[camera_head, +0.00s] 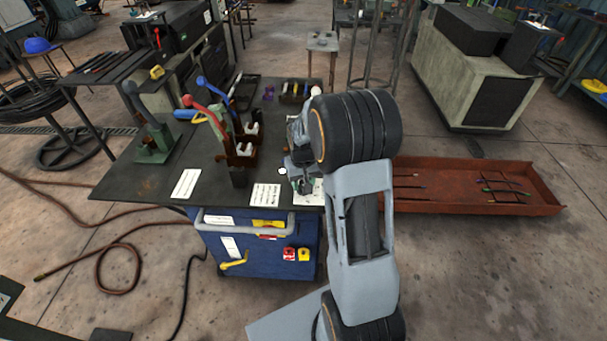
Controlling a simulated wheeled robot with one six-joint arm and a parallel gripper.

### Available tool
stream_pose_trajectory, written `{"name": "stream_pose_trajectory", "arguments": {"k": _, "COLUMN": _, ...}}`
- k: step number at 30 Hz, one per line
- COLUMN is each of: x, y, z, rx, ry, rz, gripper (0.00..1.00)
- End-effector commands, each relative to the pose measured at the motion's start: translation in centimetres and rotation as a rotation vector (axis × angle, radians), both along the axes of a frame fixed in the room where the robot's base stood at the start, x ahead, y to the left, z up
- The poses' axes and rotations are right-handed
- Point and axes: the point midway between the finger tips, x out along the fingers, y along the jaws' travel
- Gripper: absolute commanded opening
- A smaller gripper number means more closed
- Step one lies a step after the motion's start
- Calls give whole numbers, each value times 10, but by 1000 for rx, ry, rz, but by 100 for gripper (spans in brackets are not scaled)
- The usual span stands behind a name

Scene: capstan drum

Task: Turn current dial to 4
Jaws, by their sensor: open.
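My arm reaches in from the lower right, and my gripper (303,184) is over the front right part of the dark bench top (150,185). It points down beside a white label card (265,195). The jaws are small here and open, with nothing seen held between them. I cannot make out a current dial or its numbers; my arm and gripper cover part of the bench's right side. A blue cabinet (262,262) under the bench front carries a grey handle bar, a yellow lever (234,263), and small red (289,254) and yellow (304,254) blocks.
Upright levers with red (204,112) and blue (208,88) handles stand mid-bench, left of my gripper. A green-based lever (153,142) stands at the left. A rust-red tray (460,205) lies right of my arm. Hoses (115,250) cross the floor at left.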

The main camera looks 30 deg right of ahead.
Motion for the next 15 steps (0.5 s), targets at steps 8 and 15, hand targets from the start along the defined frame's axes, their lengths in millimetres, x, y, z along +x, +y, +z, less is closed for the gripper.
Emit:
{"name": "stream_pose_trajectory", "arguments": {"k": 8, "x": 1, "y": 0, "z": 44, "rx": -2, "ry": -7, "rz": 0, "gripper": 43}}
{"name": "stream_pose_trajectory", "arguments": {"k": 15, "x": 0, "y": 0, "z": 92, "rx": -1, "ry": -4, "rz": 0, "gripper": 43}}
